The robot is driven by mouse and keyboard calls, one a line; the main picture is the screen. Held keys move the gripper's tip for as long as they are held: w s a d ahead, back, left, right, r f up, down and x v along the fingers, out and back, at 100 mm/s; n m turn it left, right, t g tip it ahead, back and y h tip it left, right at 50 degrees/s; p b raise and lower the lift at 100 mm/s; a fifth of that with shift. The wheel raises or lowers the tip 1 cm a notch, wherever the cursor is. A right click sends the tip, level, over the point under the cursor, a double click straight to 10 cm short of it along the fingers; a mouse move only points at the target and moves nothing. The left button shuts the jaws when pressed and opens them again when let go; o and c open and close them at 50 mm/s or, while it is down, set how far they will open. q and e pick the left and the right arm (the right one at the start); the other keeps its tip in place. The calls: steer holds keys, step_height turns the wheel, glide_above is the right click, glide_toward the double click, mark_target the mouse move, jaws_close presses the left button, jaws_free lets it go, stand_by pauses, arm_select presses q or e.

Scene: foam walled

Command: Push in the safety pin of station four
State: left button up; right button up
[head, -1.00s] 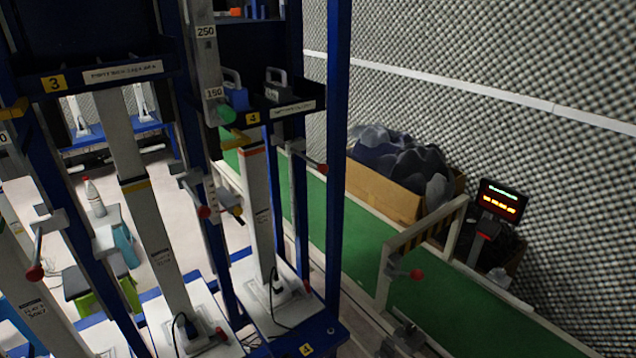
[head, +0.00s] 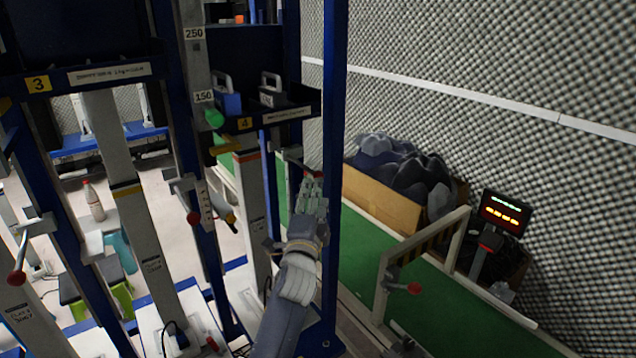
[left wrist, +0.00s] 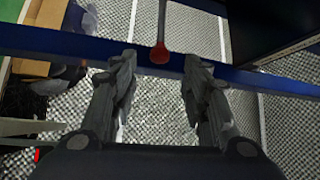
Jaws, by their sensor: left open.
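Station four (head: 245,124) shows by its yellow number plate on the dark shelf edge in the head view. A grey rod with a red round knob (left wrist: 160,54) shows in the left wrist view, in the gap between the two fingertips. I cannot tell for certain that this is the safety pin. My left gripper (head: 312,187) is open and raised in front of the right side of station four, near the blue upright. It hides most of the knob area there in the head view. No contact with the knob can be made out. My right gripper is not in view.
The blue upright (head: 334,120) stands close to the right of my left gripper. Station three (head: 38,84) is to the left, with its own red knob (head: 193,218). A yellow handle (head: 226,147) sits under station four's shelf. A box of dark lumps (head: 385,200) lies behind.

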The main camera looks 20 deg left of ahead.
arm_select(q)
steer(key=shift+x, duration=2.8)
steer(key=shift+c, duration=0.2)
steer(key=shift+f, duration=0.1)
jaws_close()
